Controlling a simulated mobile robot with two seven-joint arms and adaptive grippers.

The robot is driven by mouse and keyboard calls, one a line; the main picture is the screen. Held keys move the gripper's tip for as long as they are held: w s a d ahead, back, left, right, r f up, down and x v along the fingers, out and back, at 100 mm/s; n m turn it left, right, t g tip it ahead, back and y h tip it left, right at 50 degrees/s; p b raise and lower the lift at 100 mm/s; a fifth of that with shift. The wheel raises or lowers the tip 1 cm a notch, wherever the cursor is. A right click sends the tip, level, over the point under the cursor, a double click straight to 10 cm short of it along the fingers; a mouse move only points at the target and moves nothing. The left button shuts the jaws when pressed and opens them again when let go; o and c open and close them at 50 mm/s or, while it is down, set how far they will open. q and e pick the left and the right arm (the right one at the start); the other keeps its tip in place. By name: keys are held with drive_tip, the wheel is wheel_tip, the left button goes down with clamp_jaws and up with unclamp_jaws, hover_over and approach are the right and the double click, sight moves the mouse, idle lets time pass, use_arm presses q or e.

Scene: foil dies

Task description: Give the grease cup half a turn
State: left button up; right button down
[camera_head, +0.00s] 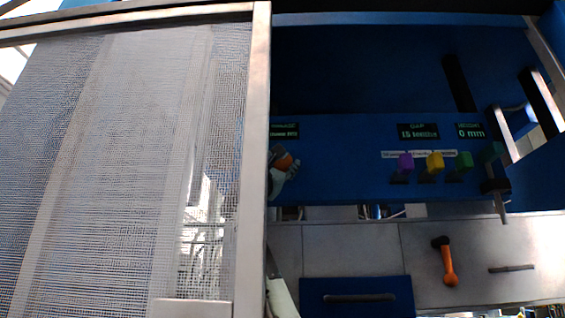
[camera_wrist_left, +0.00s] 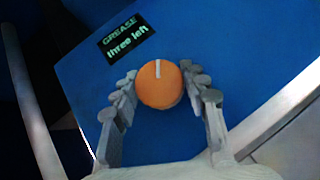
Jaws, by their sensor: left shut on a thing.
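The grease cup (camera_wrist_left: 160,88) is an orange round cap with a white line near its top edge, set against a blue panel. In the left wrist view my left gripper (camera_wrist_left: 158,92) is shut around it, a finger on each side. A small sign (camera_wrist_left: 126,39) above it to the left reads "GREASE three left". In the head view the orange cup (camera_head: 285,162) is partly hidden by my left gripper (camera_head: 280,172), just right of the mesh guard's post. My right gripper is not in view.
A mesh guard (camera_head: 130,150) fills the left of the head view. Purple (camera_head: 405,161), yellow (camera_head: 435,162) and green (camera_head: 464,160) handles stand on the blue panel to the right.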

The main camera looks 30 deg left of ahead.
use_arm(q)
drive_tip(key=o, duration=1.2)
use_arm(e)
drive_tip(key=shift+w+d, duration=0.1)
